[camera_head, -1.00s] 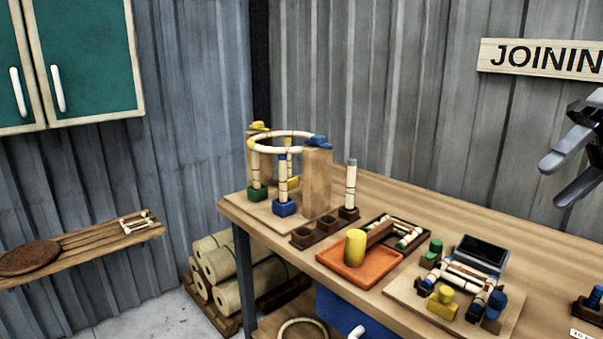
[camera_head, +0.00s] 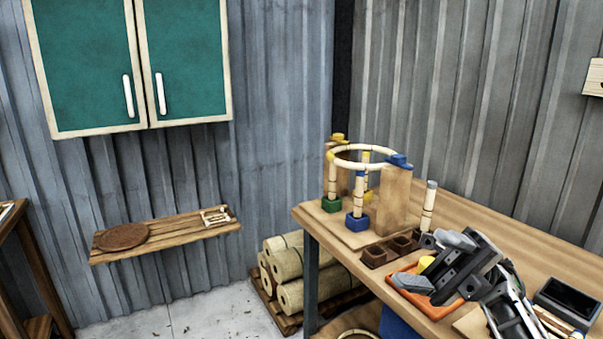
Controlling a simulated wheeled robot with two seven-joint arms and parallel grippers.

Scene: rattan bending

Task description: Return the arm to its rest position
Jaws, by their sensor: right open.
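My right gripper (camera_head: 432,262) shows at the lower right of the head view, over the workbench (camera_head: 560,226). Its grey fingers are apart with nothing held between them, in front of the orange tray (camera_head: 459,307). The yellow cylinder (camera_head: 426,262) in the tray is partly hidden behind the gripper. My right arm comes in from the lower right edge and covers part of the bench. My left gripper is not in view.
A rattan ring frame (camera_head: 365,150) stands on blue and green feet beside a wooden block (camera_head: 394,199). A pale upright stick (camera_head: 428,206) stands near the brown cups (camera_head: 390,250). A wall shelf (camera_head: 170,238) and green cabinet (camera_head: 183,60) are at left.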

